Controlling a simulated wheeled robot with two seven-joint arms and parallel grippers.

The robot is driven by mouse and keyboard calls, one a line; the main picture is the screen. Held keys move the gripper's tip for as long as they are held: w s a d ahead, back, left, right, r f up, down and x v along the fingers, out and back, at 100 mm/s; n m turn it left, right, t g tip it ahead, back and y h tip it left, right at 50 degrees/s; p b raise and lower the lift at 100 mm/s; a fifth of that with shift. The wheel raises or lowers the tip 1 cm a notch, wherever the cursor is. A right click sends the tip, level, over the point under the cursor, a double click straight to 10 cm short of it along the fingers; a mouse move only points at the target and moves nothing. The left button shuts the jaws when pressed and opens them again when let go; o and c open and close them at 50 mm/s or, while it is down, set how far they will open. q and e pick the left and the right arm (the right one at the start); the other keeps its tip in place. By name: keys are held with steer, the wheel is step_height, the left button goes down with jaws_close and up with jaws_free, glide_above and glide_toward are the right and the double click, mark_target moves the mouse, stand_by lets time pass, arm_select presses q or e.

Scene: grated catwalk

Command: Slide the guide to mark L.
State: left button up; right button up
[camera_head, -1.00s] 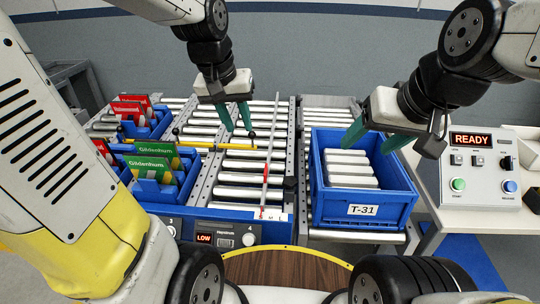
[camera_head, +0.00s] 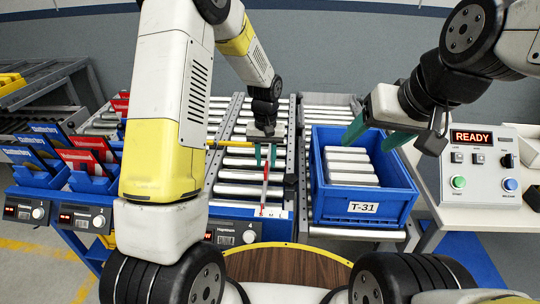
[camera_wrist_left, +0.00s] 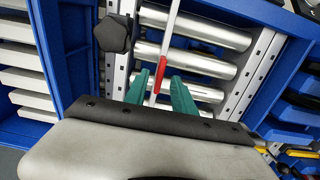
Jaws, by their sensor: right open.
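The guide (camera_head: 265,182) is a thin pale rod with a red section, running lengthwise over the roller lane. Its near red end points at the left part of the white scale (camera_head: 270,212), near S; L is at the scale's right end. My left gripper (camera_head: 265,164) is over the lane with teal fingers pointing down. In the left wrist view its fingers (camera_wrist_left: 160,92) stand apart on either side of the guide's red section (camera_wrist_left: 160,73), with gaps visible. My right gripper (camera_head: 376,137) is open and empty above the blue tote.
The blue tote (camera_head: 364,210) labelled T-31 stands right of the lane, with pale bars inside. A yellow bar (camera_head: 228,143) crosses the lane. Blue bins with red and blue cards (camera_head: 85,160) stand left. A control box (camera_head: 481,170) reads READY at right.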

mark_target(266, 166)
arm_select(q)
steer(key=shift+f, duration=1.9)
jaws_close()
